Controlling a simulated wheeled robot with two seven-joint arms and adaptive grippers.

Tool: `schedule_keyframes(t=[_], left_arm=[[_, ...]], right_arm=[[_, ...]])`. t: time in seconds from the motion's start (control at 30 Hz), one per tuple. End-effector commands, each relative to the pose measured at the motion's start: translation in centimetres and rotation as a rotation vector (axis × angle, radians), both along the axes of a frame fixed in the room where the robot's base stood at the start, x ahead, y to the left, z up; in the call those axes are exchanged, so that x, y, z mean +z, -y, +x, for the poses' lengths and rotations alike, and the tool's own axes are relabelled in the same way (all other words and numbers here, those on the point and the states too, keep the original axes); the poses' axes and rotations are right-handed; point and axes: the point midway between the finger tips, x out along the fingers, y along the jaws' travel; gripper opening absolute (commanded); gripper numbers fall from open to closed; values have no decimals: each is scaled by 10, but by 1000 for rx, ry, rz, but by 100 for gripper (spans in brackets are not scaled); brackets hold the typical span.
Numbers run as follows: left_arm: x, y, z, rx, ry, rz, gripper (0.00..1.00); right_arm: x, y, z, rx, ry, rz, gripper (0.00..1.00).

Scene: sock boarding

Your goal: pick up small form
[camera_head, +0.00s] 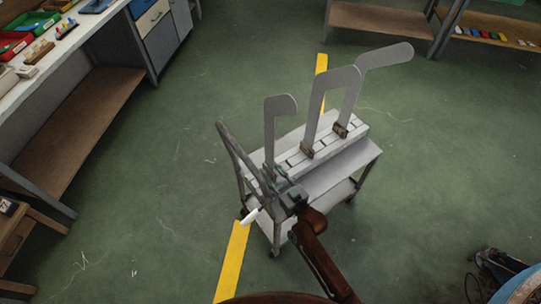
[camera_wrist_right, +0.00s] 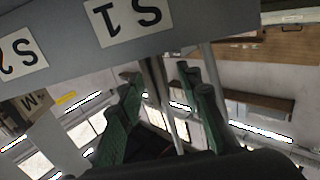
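Three flat grey foot-shaped forms stand upright in a white rack (camera_head: 349,134) on a trolley. The small form (camera_head: 269,128) is the shortest, at the left end; the middle form (camera_head: 317,107) and the tall form (camera_head: 372,66) stand to its right. My left gripper is not in view.
The trolley (camera_head: 326,180) has a grey handle (camera_head: 233,145) at its left. Rack labels S1 (camera_wrist_right: 127,19) and S2 (camera_wrist_right: 19,53) show upside down in the wrist view. A workbench (camera_head: 55,50) stands at the left. Green floor around the trolley is clear.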

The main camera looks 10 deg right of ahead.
Motion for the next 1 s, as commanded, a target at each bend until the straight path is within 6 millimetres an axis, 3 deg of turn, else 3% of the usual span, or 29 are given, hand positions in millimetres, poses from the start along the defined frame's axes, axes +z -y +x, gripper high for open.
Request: schedule_keyframes(t=[0.1,0.57,1.0], left_arm=[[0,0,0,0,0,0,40],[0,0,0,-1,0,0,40],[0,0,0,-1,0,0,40]], right_arm=[[0,0,0,0,0,0,33],[0,0,0,0,0,0,1],[1,0,0,-1,2,1,0]])
